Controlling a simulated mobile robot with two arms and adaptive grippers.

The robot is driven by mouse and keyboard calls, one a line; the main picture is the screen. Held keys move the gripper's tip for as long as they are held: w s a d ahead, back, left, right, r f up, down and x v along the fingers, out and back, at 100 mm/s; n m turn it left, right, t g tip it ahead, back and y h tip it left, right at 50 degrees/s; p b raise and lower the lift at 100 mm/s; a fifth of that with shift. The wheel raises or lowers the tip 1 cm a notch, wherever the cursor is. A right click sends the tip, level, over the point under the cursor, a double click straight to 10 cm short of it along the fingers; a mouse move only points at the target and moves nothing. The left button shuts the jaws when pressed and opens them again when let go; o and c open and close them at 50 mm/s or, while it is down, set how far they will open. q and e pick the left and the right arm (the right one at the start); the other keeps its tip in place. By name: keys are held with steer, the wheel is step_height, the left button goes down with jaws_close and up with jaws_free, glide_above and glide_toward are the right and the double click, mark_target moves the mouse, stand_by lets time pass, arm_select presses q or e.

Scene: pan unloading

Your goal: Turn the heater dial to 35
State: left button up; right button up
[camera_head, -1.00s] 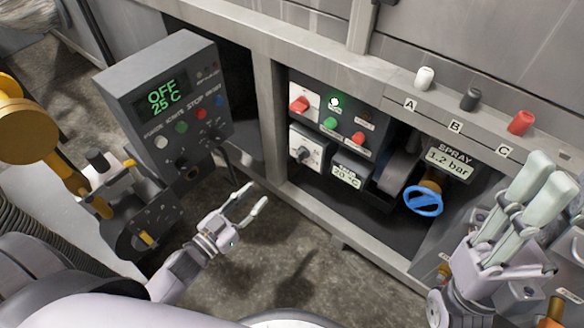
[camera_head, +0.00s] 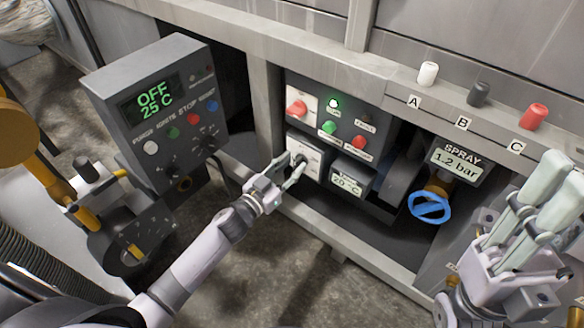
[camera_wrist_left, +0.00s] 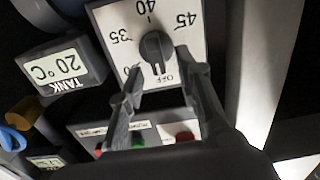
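The heater dial (camera_wrist_left: 155,47) is a dark knob on a white plate (camera_wrist_left: 118,15) marked OFF, 35, 40 and 45. Its white mark points to OFF. The dial plate also shows in the head view (camera_head: 312,150), partly hidden by my left gripper (camera_head: 289,172). In the left wrist view my left gripper (camera_wrist_left: 158,65) is open, one fingertip on each side of the knob's lower part; I cannot tell whether they touch it. The tank display (camera_wrist_left: 58,66) reads 20 °C. My right gripper (camera_head: 545,170) is at the right edge; its fingers overlap in view.
Red and green buttons (camera_head: 328,127) sit on the panel above the dial. A blue valve wheel (camera_head: 430,206) and a spray display (camera_head: 457,158) are to the right. A dark control box (camera_head: 160,105) reading OFF 25 C stands left. Levers A, B, C (camera_head: 478,93) line the ledge.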

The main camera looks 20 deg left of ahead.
arm_select(q)
steer(key=shift+w+d, duration=0.15)
steer(key=shift+w, duration=0.2)
steer(key=shift+c, duration=0.3)
jaws_close()
